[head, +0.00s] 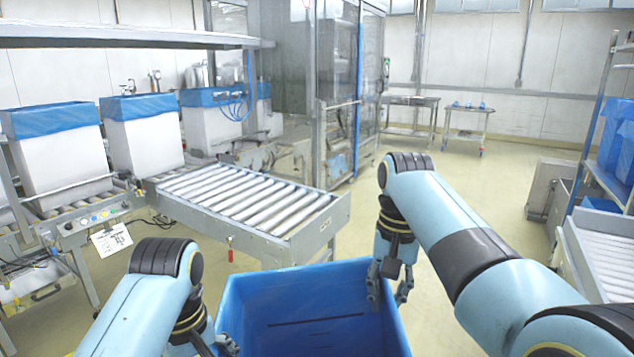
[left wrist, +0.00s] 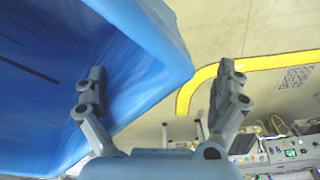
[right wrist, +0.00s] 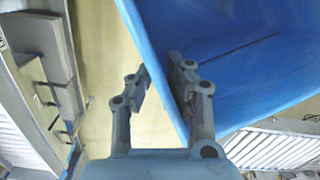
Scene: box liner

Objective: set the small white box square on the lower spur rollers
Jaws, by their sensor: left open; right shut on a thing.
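A large open blue-sided box or liner (head: 320,300) is at the bottom centre of the head view, just in front of the roller spur; no white wall of it shows. My right gripper (head: 390,288) is shut on its right wall, which also shows between the fingers in the right wrist view (right wrist: 250,70). My left gripper (left wrist: 160,95) is open, one finger over the blue side (left wrist: 60,95) and the other outside it, with the edge between them. The spur rollers (head: 240,198) are bare. I cannot tell whether this is the small white box.
Several white boxes with blue liners (head: 62,160) stand on the conveyor at the left. A control panel (head: 92,220) with a paper tag is at its front. A glass-walled machine (head: 340,100) stands behind the spur. More rollers (head: 605,250) are at the right edge. Open floor lies right of the spur.

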